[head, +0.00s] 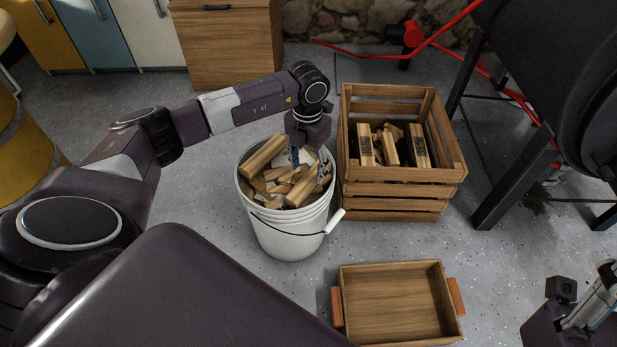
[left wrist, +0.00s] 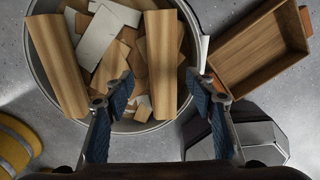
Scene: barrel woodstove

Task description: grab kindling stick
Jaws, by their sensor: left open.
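A white bucket (head: 285,235) holds several kindling sticks and wood scraps. One thick stick (head: 262,155) leans at the bucket's left side; another stick (head: 306,187) lies at its right side. My left gripper (head: 308,165) points down into the bucket's mouth, over the right-hand stick. In the left wrist view, the left gripper (left wrist: 160,82) is open, with a stick (left wrist: 163,55) lying between the lines of its two fingers. Contact cannot be told. Part of my right wrist (head: 590,305) shows at the lower right; its fingers are not clear.
A slatted crate (head: 390,188) with wood blocks stands right of the bucket. An empty wooden tray (head: 395,300) with side handles lies on the floor in front. The black barrel stove (head: 555,80) stands at the right, and a wooden cabinet (head: 230,50) behind.

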